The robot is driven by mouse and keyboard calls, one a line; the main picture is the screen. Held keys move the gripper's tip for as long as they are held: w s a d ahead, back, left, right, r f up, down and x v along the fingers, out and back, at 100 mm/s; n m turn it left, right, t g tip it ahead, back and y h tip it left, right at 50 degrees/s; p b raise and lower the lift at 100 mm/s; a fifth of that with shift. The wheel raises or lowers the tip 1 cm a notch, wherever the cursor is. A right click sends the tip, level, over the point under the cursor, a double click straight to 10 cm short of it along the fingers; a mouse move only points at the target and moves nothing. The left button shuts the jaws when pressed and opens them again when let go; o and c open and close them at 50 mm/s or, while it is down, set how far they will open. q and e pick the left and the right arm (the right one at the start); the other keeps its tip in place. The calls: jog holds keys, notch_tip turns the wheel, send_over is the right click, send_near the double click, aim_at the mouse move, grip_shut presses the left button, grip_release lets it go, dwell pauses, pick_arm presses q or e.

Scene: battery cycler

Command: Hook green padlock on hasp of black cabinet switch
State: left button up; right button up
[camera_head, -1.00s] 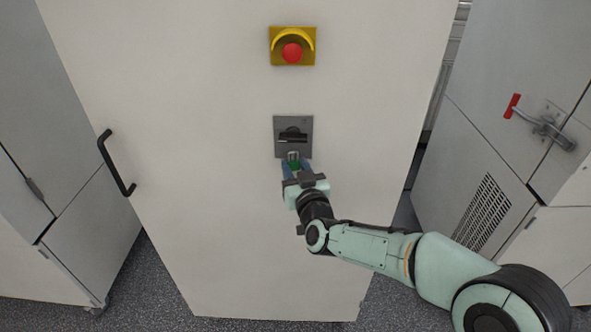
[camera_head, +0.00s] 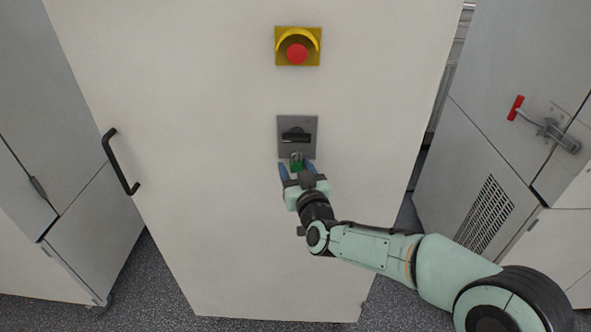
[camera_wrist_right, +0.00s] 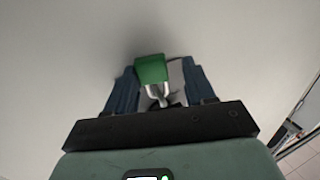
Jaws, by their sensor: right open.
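The black cabinet switch (camera_head: 296,135) sits on a grey plate on the front of the pale cabinet. The green padlock (camera_head: 297,167) hangs at the lower edge of this plate, with its shackle up at the switch. The padlock also shows in the right wrist view (camera_wrist_right: 152,68), with its metal shackle beside it. Whether the shackle passes through the hasp is too small to tell. My right gripper (camera_head: 297,171) is open, with one blue finger on each side of the padlock and gaps between. My left gripper is not in view.
A red emergency button (camera_head: 297,53) on a yellow plate is above the switch. A black handle (camera_head: 120,162) is on the cabinet's left side. A red-tipped lever (camera_head: 545,124) is on the cabinet at right. The panel around the switch is clear.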

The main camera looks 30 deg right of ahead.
jog(key=shift+s+d, duration=0.15)
jog(key=shift+d, duration=0.35)
jog(key=shift+s+f, duration=0.1)
jog(key=shift+s, duration=0.15)
jog(key=a+b+v, duration=0.1)
jog(key=b+v, duration=0.1)
jog(key=v, duration=1.1)
jog(key=w+a+f+g+y+p, duration=0.15)
jog(key=f+g, duration=0.25)
jog(key=f, duration=1.1)
jog(key=a+f+g+y, duration=0.3)
jog(key=f+g, duration=0.1)
jog(key=f, duration=1.1)
jog(key=s+a+f+g+y, duration=0.1)
jog(key=s+a+f+g, duration=0.2)
jog(key=s+f, duration=0.4)
jog(key=s+a+f+m+g+y+p, duration=0.1)
jog(key=s+a+f+g, duration=0.2)
jog(key=s+f, duration=0.5)
jog(key=s+a+f+g+y, duration=0.1)
jog(key=s+a+f+g, duration=0.2)
jog(key=s+f, duration=0.4)
jog(key=shift+s+a+f+g+p, duration=0.2)
jog(key=shift+s+g+p, duration=0.15)
jog(key=shift+s+g, duration=0.65)
jog(key=shift+s, duration=0.1)
